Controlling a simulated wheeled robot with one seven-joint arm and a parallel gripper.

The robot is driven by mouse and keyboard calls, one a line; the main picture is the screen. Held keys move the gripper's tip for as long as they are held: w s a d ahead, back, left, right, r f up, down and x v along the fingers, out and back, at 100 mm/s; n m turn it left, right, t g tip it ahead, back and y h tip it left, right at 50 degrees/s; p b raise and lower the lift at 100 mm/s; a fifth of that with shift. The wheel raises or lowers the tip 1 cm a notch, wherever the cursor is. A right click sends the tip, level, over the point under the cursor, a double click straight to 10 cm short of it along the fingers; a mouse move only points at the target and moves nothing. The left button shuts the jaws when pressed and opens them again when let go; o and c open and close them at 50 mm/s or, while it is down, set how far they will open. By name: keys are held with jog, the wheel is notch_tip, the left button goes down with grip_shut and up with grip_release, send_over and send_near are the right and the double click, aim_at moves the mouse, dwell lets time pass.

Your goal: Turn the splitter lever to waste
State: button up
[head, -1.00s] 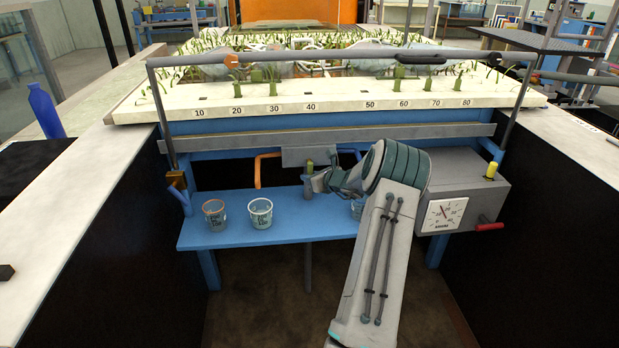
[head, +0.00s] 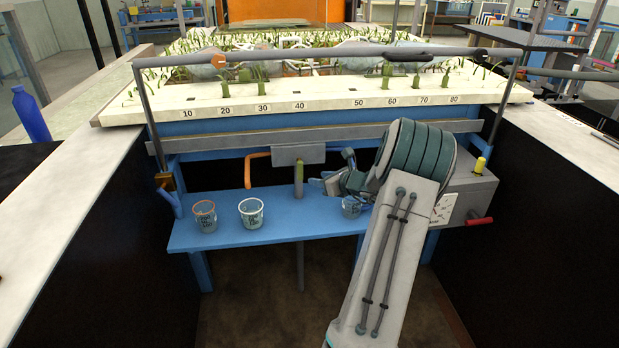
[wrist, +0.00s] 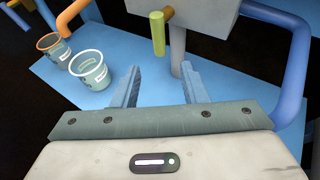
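The splitter is a grey box (head: 288,155) at the middle of the blue bench, with an orange pipe on its left and a blue pipe on its right. Its lever is a short yellow-green handle (head: 299,175) on the box's front, roughly upright. In the wrist view the lever (wrist: 158,35) stands ahead of my fingertips, apart from them. My gripper (wrist: 161,80) is open and empty. In the head view it is to the right of the lever, and my arm partly hides it. I see no waste marking.
A grey box with a dial (head: 442,209) and red handle is at right. Dark walls flank the bay.

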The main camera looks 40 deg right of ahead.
jog(key=shift+v, duration=1.5)
jog(key=s+a+r+n+g+y+p, duration=0.1)
jog(key=a+r+n+g+y+p, duration=0.25)
jog(key=a+r+n, duration=0.85)
jog(key=s+a+n+g+y+p, duration=0.15)
jog(key=a+n+g, duration=0.35)
jog(key=a, duration=1.5)
jog(key=s+a+r+n+h+p, duration=0.1)
jog(key=s+a+r+n, duration=0.1)
jog(key=s+n, duration=0.4)
jog(key=s+a+r+n+g+h+p, duration=0.1)
jog(key=s+a+r+n+h+p, duration=0.1)
jog(key=s+a+n, duration=0.3)
jog(key=s+a+r+n+g+h+p, duration=0.1)
jog(key=s+a+r+n+h+p, duration=0.1)
jog(key=s+a+n, duration=0.2)
jog(key=s+n, duration=0.3)
jog(key=s, duration=0.2)
jog(key=shift+r, duration=0.35)
jog(key=shift+g, duration=0.25)
jog(key=shift+c, duration=0.4)
